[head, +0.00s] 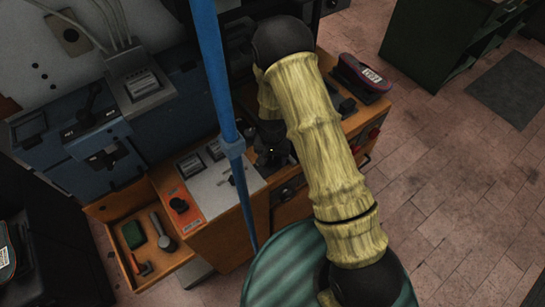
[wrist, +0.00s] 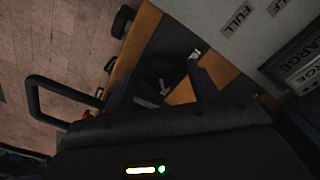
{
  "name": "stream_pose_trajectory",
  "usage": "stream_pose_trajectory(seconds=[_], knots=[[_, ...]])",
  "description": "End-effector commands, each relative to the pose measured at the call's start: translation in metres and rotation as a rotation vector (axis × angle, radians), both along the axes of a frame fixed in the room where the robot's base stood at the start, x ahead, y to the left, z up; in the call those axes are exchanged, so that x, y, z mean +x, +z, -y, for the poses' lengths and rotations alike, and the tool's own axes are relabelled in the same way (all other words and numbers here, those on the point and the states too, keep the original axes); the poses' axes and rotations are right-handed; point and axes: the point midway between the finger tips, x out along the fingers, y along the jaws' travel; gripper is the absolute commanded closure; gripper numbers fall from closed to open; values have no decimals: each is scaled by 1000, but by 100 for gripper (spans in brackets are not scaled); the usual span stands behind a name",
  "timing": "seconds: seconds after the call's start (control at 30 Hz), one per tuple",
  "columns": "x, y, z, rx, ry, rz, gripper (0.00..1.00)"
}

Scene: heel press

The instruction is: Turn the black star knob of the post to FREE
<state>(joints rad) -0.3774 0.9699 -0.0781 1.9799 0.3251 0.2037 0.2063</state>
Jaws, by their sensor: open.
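In the wrist view, a dark round shape (wrist: 158,70) with a small pale mark lies between the fingers of my gripper (wrist: 162,88). It may be the black star knob, but it is too dark to make out its lobes or any FREE marking. The fingers stand apart, one on each side of the shape, and contact cannot be told. In the head view, my gripper (head: 271,158) is over the orange bench, beside the grey lever panel (head: 212,190). My arm hides much of the post area there.
A blue upright pole (head: 222,100) stands close to the left of my arm. An open drawer (head: 125,263) with tools juts out at lower left. A shoe (head: 362,78) sits on the right end of the bench. Tiled floor (head: 450,190) is clear at right.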

Motion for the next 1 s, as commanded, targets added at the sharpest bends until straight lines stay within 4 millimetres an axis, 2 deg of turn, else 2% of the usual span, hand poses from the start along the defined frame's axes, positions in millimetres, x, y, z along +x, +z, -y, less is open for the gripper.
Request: stream_pose_trajectory(seconds=[0.07, 0.1, 0.3, 0.33, 0.67, 1.0], knots=[[0, 0, 0, 0, 0, 0, 41], [0, 0, 0, 0, 0, 0, 45], [0, 0, 0, 0, 0, 0, 84], [0, 0, 0, 0, 0, 0, 86], [0, 0, 0, 0, 29, 1, 86], [0, -1, 0, 0, 199, 1, 86]])
